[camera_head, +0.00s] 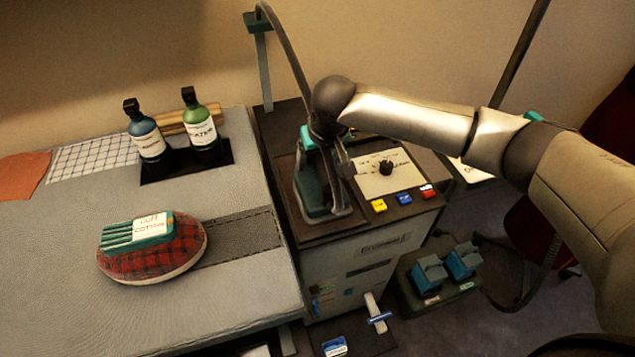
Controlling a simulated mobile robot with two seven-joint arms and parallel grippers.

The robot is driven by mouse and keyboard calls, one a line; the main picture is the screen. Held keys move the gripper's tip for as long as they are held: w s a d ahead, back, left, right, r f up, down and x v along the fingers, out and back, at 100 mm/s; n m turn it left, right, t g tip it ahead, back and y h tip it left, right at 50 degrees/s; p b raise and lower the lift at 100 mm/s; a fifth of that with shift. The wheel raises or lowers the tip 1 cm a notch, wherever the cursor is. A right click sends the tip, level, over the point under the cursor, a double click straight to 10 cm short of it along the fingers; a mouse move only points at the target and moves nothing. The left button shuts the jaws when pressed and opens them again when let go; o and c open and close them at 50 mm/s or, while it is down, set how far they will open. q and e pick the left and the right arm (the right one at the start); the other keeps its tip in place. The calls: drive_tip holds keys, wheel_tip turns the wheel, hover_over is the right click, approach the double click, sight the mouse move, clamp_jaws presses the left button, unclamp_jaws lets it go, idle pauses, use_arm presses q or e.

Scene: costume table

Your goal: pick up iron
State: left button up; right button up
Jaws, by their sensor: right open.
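The iron (310,193), teal and dark, sits on the dark top of the steam station cabinet, left of the control panel. My right arm reaches in from the right, and my right gripper (335,160) is open at the iron's upper part, pointing down. It partly hides the iron's handle. I cannot tell whether the fingers touch the handle. My left gripper is not in view.
A control panel (378,178) with a knob and coloured buttons lies right of the iron. A hose (285,48) rises behind it. Left are a grey ironing table (60,260), a plaid pressing cushion (160,252) and two bottles (150,140). Pedals (430,275) stand on the floor.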

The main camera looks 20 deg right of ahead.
drive_tip(key=shift+f+p, duration=0.25)
drive_tip(key=shift+p, duration=0.2)
idle(0.5)
clamp_jaws()
idle(0.4)
idle(0.8)
drive_tip(key=shift+w+r, duration=0.15)
